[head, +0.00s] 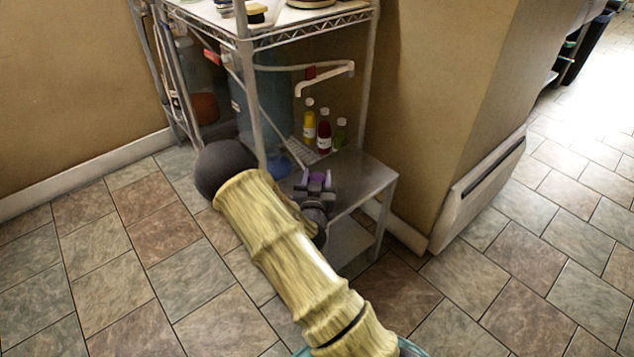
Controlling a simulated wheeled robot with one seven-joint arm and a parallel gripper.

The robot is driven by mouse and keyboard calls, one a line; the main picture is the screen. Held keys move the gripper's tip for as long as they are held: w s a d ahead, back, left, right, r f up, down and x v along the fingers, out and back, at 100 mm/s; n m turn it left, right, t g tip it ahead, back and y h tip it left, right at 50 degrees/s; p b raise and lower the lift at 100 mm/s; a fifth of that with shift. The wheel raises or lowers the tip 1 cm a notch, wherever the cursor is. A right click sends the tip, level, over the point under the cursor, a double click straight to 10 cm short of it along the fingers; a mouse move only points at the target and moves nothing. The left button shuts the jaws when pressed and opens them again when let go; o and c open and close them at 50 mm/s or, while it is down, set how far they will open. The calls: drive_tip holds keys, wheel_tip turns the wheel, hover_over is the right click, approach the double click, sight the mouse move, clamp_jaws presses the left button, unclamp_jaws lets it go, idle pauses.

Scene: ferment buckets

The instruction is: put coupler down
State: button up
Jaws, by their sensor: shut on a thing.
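My gripper (317,189) is dark and small in the head view, at the far end of my arm. It is over the top of a low grey metal stand (362,172). It is shut on a small purple thing, which I take to be the coupler (318,177). The coupler shows between the dark jaws, and part of it is hidden by them. I cannot tell whether the coupler touches the stand's top or is held a little above it.
A wire shelf rack (310,36) stands behind the stand. A wall corner (450,110) is on the right. Tiled floor is clear around.

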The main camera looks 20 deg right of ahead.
drive_tip(key=shift+f, duration=0.3)
drive_tip(key=shift+f, duration=0.15)
drive_tip(key=o, duration=1.2)
drive_tip(key=shift+c, duration=0.2)
drive_tip(key=shift+r, duration=0.2)
drive_tip(key=p+v, duration=0.2)
drive_tip(key=v, duration=1)
